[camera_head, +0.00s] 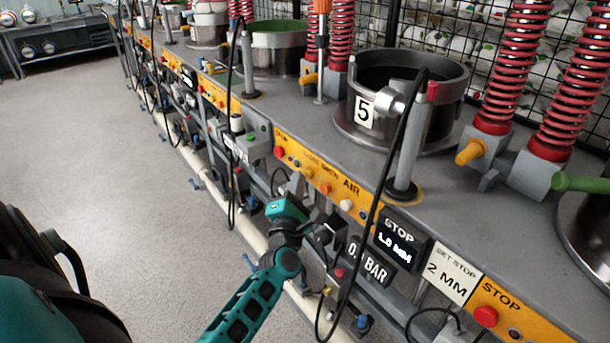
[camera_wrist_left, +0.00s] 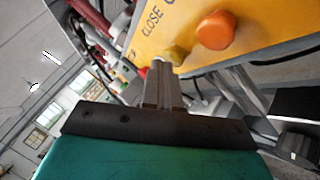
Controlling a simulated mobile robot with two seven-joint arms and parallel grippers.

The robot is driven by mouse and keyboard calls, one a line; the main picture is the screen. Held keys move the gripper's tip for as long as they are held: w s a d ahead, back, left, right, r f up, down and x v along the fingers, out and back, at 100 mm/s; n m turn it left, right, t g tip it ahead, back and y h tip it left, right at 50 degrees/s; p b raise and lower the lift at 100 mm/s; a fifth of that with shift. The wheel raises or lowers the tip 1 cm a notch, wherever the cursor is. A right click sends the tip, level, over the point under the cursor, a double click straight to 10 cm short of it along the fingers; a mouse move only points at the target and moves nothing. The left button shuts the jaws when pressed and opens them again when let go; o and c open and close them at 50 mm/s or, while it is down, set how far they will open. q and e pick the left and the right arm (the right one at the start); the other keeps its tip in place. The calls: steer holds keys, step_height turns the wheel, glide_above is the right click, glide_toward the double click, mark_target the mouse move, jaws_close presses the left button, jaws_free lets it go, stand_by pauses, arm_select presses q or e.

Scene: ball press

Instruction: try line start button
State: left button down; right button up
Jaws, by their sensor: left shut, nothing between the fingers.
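My left gripper (camera_head: 302,183) reaches up from the bottom of the head view to the orange panel (camera_head: 356,208) on the front of the press line. In the left wrist view its fingers (camera_wrist_left: 160,76) are shut and empty. Their tips are close to a yellow button (camera_wrist_left: 174,54) beside a larger orange button (camera_wrist_left: 214,30); I cannot tell whether they touch. The word CLOSE shows on that panel. No button label reading line start is legible. My right gripper is not in view.
A red button (camera_head: 485,316) sits on the STOP panel at lower right. A black display (camera_head: 401,240) reads STOP 1.0 MM. Black cables hang before the panels. The floor (camera_head: 110,140) at left is clear.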

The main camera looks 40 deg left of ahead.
arm_select(q)
steer(key=shift+s+a, duration=0.15)
steer(key=shift+s, duration=0.6)
steer(key=s, duration=0.1)
steer(key=s+a, duration=0.1)
steer(key=s, duration=0.1)
steer(key=s+p, duration=0.1)
steer(key=shift+s+a, duration=0.25)
steer(key=shift+s, duration=0.15)
stand_by(0.4)
steer(key=s+d+f+m+g+h, duration=0.1)
steer(key=s+d+f+m+h, duration=0.1)
steer(key=d+f+m+h, duration=0.45)
steer(key=s+d+f+m+g+h, duration=0.1)
steer(key=s+d+m+h, duration=0.15)
steer(key=d+m, duration=0.8)
steer(key=s+d+f+m+g+h, duration=0.1)
steer(key=s+d+f+m+g, duration=0.1)
steer(key=m, duration=0.5)
steer(key=s+d+f+m+g+h, duration=0.1)
steer(key=s+d+f+m+g, duration=0.2)
steer(key=s+f+m, duration=0.2)
steer(key=s+m, duration=0.2)
steer(key=m, duration=0.1)
steer(key=shift+m+h+p, duration=0.3)
steer(key=shift+p, duration=0.1)
